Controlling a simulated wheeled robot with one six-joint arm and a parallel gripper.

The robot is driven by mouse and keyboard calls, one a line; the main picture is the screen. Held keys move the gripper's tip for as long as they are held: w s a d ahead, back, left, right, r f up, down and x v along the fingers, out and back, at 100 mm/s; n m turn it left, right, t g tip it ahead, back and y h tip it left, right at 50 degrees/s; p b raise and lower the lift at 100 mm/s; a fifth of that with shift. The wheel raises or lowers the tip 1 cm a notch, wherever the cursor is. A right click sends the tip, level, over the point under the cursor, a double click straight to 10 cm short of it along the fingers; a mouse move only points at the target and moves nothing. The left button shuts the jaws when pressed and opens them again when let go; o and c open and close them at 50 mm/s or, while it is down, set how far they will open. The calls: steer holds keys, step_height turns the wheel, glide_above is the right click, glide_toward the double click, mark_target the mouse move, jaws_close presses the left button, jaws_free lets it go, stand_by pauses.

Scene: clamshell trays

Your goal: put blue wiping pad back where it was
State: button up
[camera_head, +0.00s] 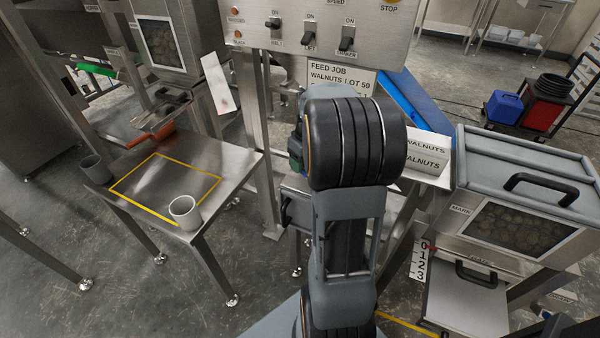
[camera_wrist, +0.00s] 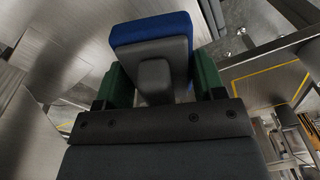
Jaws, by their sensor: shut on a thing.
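The blue wiping pad (camera_wrist: 152,28) shows at the top of the wrist view, with a grey grip block on its near side. My gripper (camera_wrist: 160,82) has green fingers, one on each side of the grey block, and is shut on it. The pad is held clear of the steel surfaces as far as I can see. In the head view my arm hides the pad and nearly all of the gripper; only a bit of green shows at the left of the wrist.
A switch panel (camera_head: 291,39) is ahead.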

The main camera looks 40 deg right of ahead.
mark_target(301, 177)
steer(key=shift+w+a+f, duration=0.15)
steer(key=shift+w+f, duration=0.5)
steer(key=shift+f, duration=0.15)
steer(key=shift+w+f+b, duration=0.15)
steer(key=shift+f+b, duration=0.5)
steer(key=shift+f, duration=1)
steer(key=shift+f, duration=0.2)
steer(key=o, duration=1.1)
steer(key=shift+c, duration=0.2)
